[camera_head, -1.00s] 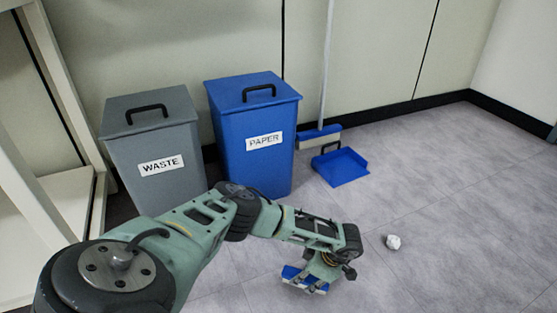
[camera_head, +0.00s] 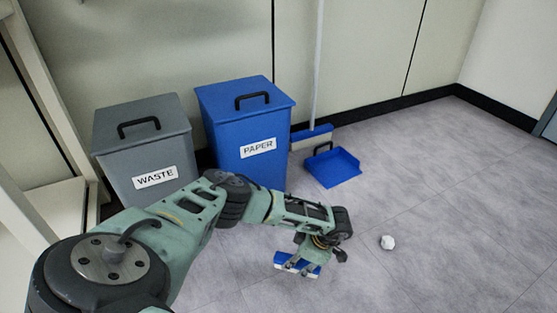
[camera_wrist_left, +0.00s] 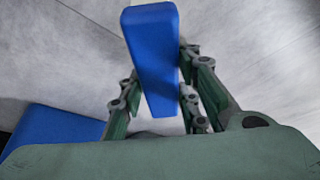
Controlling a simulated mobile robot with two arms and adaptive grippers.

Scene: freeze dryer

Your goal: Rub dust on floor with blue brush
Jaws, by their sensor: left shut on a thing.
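The blue brush (camera_head: 286,261) is held low over or on the floor by my left gripper (camera_head: 306,256); I cannot tell whether its pale bristles touch. In the left wrist view the brush's blue back (camera_wrist_left: 152,50) stands between the two fingers (camera_wrist_left: 158,100), which are shut on it. The grey tiled floor (camera_head: 440,240) is open around it. A small white crumpled lump (camera_head: 388,242) lies on the floor to the right of the brush. No fine dust can be made out. My right gripper is out of view.
A grey WASTE bin (camera_head: 142,150) and a blue PAPER bin (camera_head: 244,120) stand against the wall. A blue dustpan (camera_head: 334,169) lies beside them, near a long-handled broom (camera_head: 312,137). A white shelf frame (camera_head: 58,110) is at left. Floor to the right is clear.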

